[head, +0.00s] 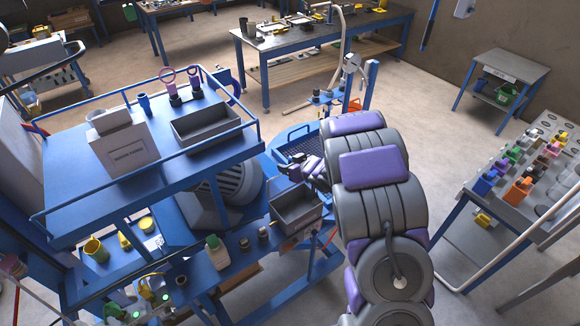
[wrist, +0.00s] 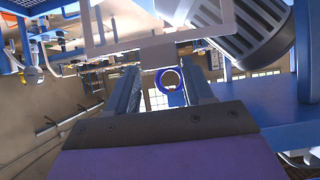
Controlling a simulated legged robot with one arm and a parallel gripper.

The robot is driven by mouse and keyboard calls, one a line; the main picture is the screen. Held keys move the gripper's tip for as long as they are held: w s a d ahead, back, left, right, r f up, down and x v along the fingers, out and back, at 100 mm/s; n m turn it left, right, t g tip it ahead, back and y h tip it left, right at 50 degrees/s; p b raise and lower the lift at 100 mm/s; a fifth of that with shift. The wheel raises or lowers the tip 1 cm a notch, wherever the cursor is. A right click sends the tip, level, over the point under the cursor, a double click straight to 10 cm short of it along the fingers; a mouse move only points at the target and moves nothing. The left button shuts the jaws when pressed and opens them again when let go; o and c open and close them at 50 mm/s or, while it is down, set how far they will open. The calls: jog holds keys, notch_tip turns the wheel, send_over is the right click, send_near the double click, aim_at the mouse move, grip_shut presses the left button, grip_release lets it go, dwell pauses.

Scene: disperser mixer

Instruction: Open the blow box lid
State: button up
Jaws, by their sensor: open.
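My gripper (wrist: 160,84) is open in the wrist view, with its two dark fingers apart. A blue ring (wrist: 157,81) shows between the fingertips; I cannot tell its distance or whether it touches them. A pale frame or panel (wrist: 92,52) lies beyond and above the fingers. I cannot tell for sure whether this is the blow box lid. In the head view my gripper (head: 308,168) is beside the blue machine with a dark mesh top (head: 293,140), partly hidden by my purple-padded arm. No blow box is clearly identifiable there.
A blue railed platform (head: 75,185) at left carries a white carton (head: 125,150) and a grey tray (head: 205,125). A grey bin (head: 297,208) sits below my gripper. A side table (head: 463,220) with coloured parts stands at right. Open floor lies behind the machine.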

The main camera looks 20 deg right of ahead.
jog(key=shift+o, duration=1.3)
jog(key=shift+s+f, duration=0.1)
jog(key=shift+f, duration=0.1)
jog(key=shift+d, duration=0.1)
jog(key=v, duration=1.7)
jog(key=shift+b, duration=0.45)
jog(key=shift+r, duration=0.1)
